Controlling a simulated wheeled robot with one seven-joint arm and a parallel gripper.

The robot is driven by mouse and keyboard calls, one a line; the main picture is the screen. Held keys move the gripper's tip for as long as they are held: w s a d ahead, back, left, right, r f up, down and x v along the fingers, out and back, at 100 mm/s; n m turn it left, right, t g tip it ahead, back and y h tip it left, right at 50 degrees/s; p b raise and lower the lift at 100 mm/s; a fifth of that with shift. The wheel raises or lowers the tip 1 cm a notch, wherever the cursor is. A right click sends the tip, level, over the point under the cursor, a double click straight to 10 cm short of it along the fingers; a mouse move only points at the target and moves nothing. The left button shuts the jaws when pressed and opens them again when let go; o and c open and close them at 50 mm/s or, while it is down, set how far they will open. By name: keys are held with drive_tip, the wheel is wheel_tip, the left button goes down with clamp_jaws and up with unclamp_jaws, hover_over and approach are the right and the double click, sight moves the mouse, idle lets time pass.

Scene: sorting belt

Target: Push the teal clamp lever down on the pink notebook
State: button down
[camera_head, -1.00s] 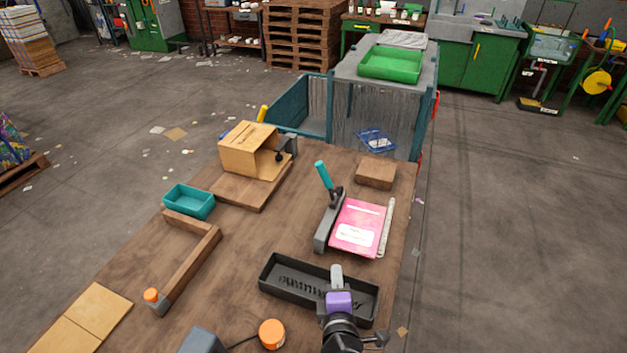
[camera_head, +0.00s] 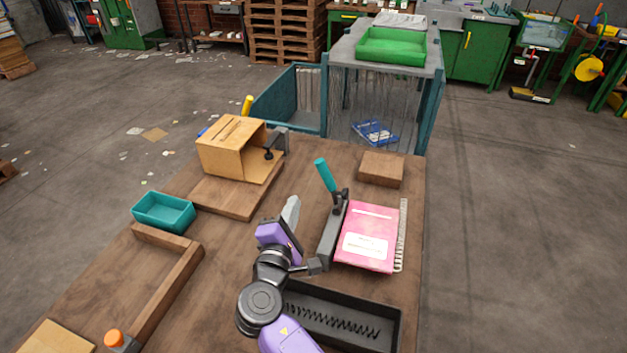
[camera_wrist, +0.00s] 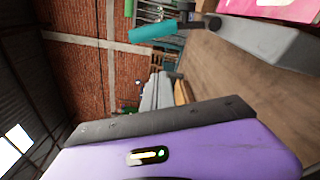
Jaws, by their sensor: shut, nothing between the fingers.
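The teal clamp lever (camera_head: 325,174) stands raised, tilted up to the left, on a dark grey clamp (camera_head: 332,232). The pink notebook (camera_head: 368,234) lies flat on the table against the clamp's right side, with a spiral edge on its right. My gripper (camera_head: 291,212) is shut and empty. It is left of the clamp and below the lever in the head view, apart from the lever. In the wrist view the lever (camera_wrist: 153,30) shows at the top, with a corner of the notebook (camera_wrist: 270,8) at top right.
A black tray (camera_head: 397,330) lies in front of the clamp, partly behind my arm. A wooden block (camera_head: 381,169) sits behind the notebook. A cardboard box (camera_head: 228,150) and a teal bin (camera_head: 163,212) are on the left.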

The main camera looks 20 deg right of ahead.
sight(332, 184)
drive_tip(key=r+x, duration=0.1)
drive_tip(key=x, duration=0.9)
drive_tip(key=shift+s+d+r+p, duration=0.15)
drive_tip(key=shift+s+d+p, duration=0.5)
drive_tip(key=shift+p, duration=0.25)
drive_tip(key=shift+s+d+r+p, duration=0.15)
drive_tip(key=shift+s+d+p, duration=0.5)
drive_tip(key=shift+p, duration=0.2)
drive_tip(key=shift+s+d, duration=0.1)
drive_tip(key=shift+d, duration=0.05)
